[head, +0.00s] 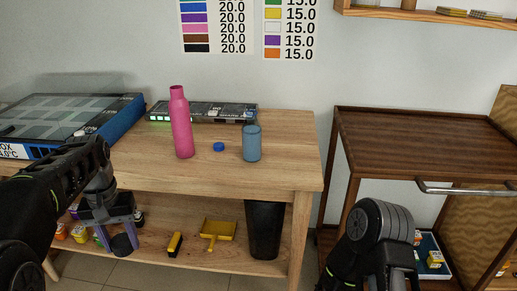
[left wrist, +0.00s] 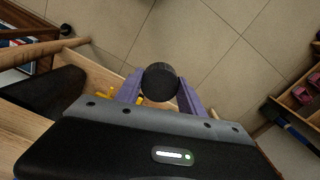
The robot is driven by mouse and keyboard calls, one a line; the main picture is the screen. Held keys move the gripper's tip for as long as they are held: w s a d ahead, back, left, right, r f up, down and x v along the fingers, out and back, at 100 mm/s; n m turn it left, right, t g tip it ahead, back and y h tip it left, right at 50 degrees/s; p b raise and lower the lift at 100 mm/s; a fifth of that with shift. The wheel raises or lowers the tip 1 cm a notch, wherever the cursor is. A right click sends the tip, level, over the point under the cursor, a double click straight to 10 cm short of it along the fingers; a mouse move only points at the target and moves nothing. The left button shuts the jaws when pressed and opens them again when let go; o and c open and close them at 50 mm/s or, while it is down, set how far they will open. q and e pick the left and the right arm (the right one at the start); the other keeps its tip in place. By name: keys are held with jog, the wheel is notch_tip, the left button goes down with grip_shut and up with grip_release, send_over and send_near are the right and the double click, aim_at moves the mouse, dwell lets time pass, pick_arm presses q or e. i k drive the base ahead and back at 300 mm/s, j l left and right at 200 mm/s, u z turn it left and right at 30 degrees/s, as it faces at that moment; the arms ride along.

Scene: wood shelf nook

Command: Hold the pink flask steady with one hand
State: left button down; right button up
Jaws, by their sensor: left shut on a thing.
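The pink flask (head: 181,125) stands upright on the wooden table, left of the middle, with an open-looking narrow neck. My left gripper (head: 120,236) is in front of the table edge, below and left of the flask and apart from it. Its purple fingers are shut on a small black round object (left wrist: 160,82), which shows between the fingertips in the left wrist view. What this object is I cannot tell. The flask does not show in the left wrist view. Part of my right arm shows at the lower right of the head view, but its gripper is not visible.
A blue cap (head: 219,147) and a blue-grey cylinder (head: 252,143) stand right of the flask. A dark device (head: 215,112) lies behind it, and a large blue-edged box (head: 75,115) is at left.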

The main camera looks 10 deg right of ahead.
aim_at(179, 107)
jog(key=z, duration=2.25)
jog(key=j+z, duration=0.2)
jog(key=k+j, duration=0.2)
jog(key=j, duration=0.2)
jog(key=k+j, duration=0.25)
jog(key=j, duration=0.15)
jog(key=k+j, duration=0.2)
jog(key=j, duration=0.2)
jog(key=k+j, duration=0.2)
jog(key=j, duration=0.15)
